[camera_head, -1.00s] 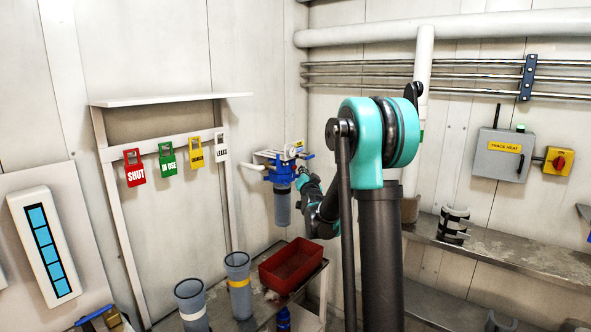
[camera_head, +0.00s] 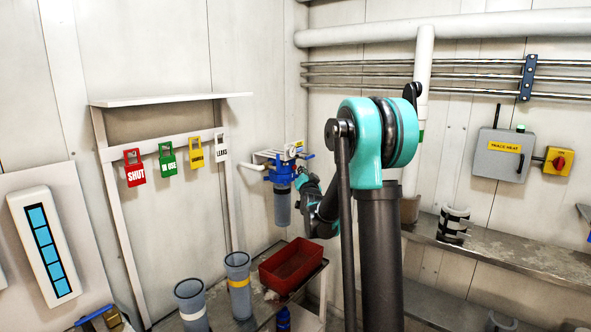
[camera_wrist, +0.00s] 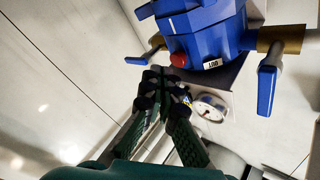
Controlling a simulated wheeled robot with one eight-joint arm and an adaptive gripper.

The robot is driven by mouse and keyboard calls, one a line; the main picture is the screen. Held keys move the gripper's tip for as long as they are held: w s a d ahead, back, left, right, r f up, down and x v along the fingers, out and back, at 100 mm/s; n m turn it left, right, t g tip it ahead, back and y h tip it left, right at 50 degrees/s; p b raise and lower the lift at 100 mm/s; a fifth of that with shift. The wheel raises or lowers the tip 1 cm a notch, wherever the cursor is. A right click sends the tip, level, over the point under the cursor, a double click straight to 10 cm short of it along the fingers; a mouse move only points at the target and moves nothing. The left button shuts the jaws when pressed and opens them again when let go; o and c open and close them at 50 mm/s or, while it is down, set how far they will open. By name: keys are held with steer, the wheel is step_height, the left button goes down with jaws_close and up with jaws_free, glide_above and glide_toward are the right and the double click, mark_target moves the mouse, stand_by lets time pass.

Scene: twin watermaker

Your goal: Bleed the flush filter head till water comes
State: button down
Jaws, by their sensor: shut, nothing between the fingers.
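The blue filter head (camera_head: 281,171) is mounted on the wall bracket with a clear grey bowl (camera_head: 282,208) hanging below it. In the wrist view the filter head (camera_wrist: 200,32) fills the upper middle, with a red round button (camera_wrist: 178,60) and a white label on it. Blue lever handles (camera_wrist: 268,85) stand at both sides, the right one on a brass fitting. My gripper (camera_wrist: 158,76) is shut and empty, its fingertips just below and left of the red button. I cannot tell whether they touch it. No water shows.
A pressure gauge (camera_wrist: 211,107) sits behind the fingers. A red tray (camera_head: 291,266) and two grey cups (camera_head: 238,285) stand on the bench below. Coloured tags, including a red SHUT tag (camera_head: 134,168), hang on the left rack. A grey trace heat box (camera_head: 502,154) is at right.

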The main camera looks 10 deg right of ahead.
stand_by(0.6)
steer(key=shift+w+a, duration=0.25)
steer(key=shift+w, duration=0.05)
steer(key=shift+w+a, duration=0.35)
stand_by(0.8)
stand_by(1.0)
steer(key=shift+s+d, duration=0.6)
steer(key=shift+s, duration=0.05)
steer(key=shift+s+d, duration=1.75)
steer(key=shift+d, duration=0.05)
steer(key=shift+s, duration=0.1)
